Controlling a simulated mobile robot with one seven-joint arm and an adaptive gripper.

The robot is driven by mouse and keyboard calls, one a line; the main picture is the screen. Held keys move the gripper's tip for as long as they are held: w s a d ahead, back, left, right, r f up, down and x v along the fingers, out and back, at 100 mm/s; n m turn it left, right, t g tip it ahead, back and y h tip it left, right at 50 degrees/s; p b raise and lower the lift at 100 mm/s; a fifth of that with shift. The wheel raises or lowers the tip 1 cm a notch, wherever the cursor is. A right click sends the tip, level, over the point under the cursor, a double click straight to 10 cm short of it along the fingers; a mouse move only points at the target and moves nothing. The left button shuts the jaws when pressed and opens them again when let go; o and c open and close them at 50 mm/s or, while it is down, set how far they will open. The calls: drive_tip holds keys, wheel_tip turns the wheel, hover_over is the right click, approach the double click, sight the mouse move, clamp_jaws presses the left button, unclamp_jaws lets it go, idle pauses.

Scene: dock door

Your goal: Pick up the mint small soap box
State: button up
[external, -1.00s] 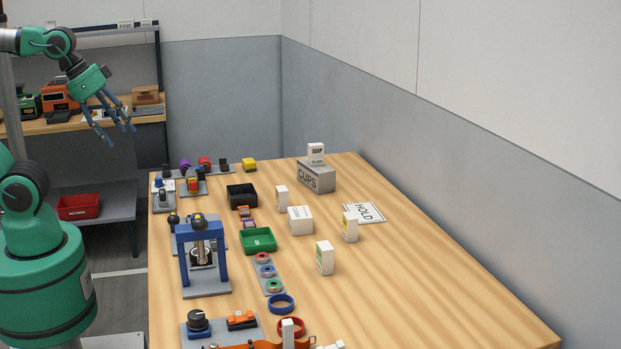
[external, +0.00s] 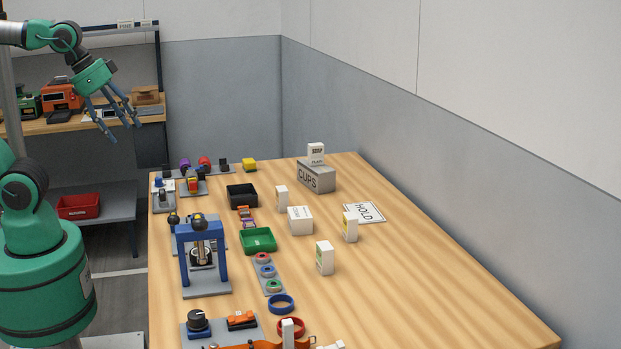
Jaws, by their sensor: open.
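Several small white boxes stand on the wooden table. One box (external: 316,154), with dark lettering that looks like SOAP, stands on top of the grey CUPS box (external: 318,179). A box with a green mark (external: 325,258) stands upright nearer the front. A box with a yellow-green mark (external: 350,227) stands behind it, next to the HOLD sign. Another small white box (external: 281,199) stands left of the CUPS box. The print is too small to tell which is mint. My gripper (external: 125,131) is open and empty, high at the left, well away from all of them.
A white carton (external: 300,220) stands mid-table near the boxes. Black (external: 242,196) and green (external: 258,240) trays and a blue press frame (external: 201,258) occupy the left side. The HOLD sign (external: 364,212) lies flat. The table's right side is clear; a wall runs beyond it.

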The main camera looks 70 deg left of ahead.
drive_tip(key=w+d+r+g+p, duration=0.1)
drive_tip(key=w+d+r+p, duration=0.2)
drive_tip(key=w, duration=0.6)
drive_tip(key=w+d+r+g+p, duration=0.1)
drive_tip(key=w+d+r+p, duration=0.2)
drive_tip(key=w, duration=0.5)
drive_tip(key=w+d+r+g+p, duration=0.1)
drive_tip(key=w+d+r+p, duration=0.15)
drive_tip(key=w, duration=0.65)
drive_tip(key=g+p, duration=0.4)
drive_tip(key=p, duration=1)
hover_over(327, 246)
drive_tip(key=w, duration=0.2)
wheel_tip(327, 246, down, 26)
drive_tip(key=r, duration=0.1)
drive_tip(key=shift+s+a+f, duration=0.1)
drive_tip(key=shift+s+f, duration=0.1)
drive_tip(key=shift+f, duration=0.05)
drive_tip(key=shift+s+f+p, duration=0.1)
drive_tip(key=shift+s+f, duration=0.1)
drive_tip(key=shift+f, duration=1.2)
drive_tip(key=shift+s+f+p, duration=0.15)
drive_tip(key=shift+s+f, duration=0.1)
drive_tip(key=shift+f, duration=1.2)
drive_tip(key=shift+s+f+p, duration=0.1)
drive_tip(key=shift+s+f, duration=0.1)
drive_tip(key=shift+f, duration=1.2)
drive_tip(key=shift+f, duration=0.15)
